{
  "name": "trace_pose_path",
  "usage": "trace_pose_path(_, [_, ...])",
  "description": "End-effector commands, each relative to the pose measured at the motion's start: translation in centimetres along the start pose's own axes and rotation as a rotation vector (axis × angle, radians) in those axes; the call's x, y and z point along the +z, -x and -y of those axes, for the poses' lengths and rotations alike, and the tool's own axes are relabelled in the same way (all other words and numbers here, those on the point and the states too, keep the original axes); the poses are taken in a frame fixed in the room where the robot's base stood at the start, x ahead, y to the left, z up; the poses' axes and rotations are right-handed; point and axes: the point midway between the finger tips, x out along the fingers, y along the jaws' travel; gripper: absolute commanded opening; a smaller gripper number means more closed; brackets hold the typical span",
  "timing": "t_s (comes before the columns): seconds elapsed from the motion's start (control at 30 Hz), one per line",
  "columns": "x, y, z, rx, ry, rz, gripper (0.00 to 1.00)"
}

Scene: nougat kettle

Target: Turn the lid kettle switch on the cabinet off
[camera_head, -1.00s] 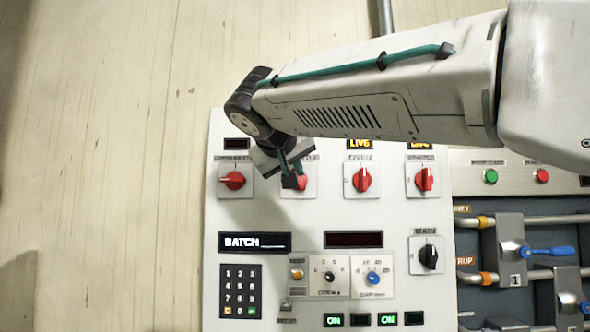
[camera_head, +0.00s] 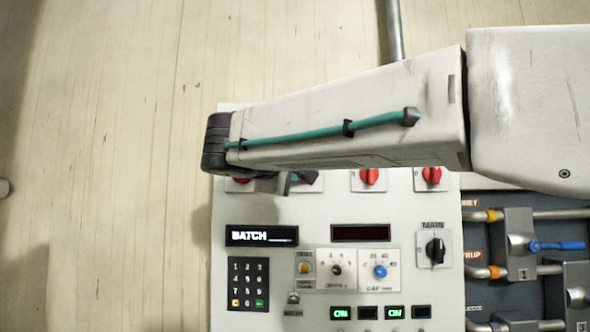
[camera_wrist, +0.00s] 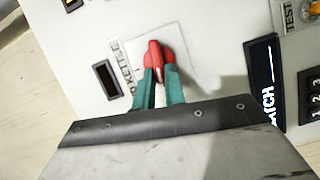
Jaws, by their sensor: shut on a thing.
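The kettle switch (camera_wrist: 153,50) is a red knob on a white plate, with a printed label ending in "KETTLE" beside it. The start of that label is not clearly readable. My gripper (camera_wrist: 158,74) is shut on this knob, with one teal finger on each side of it in the wrist view. The small window (camera_wrist: 107,80) beside the label is dark. In the head view, my gripper (camera_head: 298,183) is at the second switch from the left, and my arm hides most of that switch and its label.
The white cabinet panel (camera_head: 290,212) also carries other red knobs (camera_head: 370,177) to the right and one (camera_head: 238,182) to the left. Below are a BATCH display (camera_head: 262,236), a keypad (camera_head: 248,284) and a black main switch (camera_head: 436,250). Pipes with a blue-handled valve (camera_head: 558,246) stand right.

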Motion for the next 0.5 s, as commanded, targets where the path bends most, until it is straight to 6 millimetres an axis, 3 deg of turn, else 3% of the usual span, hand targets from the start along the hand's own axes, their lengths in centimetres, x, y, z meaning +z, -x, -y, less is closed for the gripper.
trace_pose_path(0.5, [0.06, -0.03, 0.44, 0.058, 0.145, 0.001, 0.0])
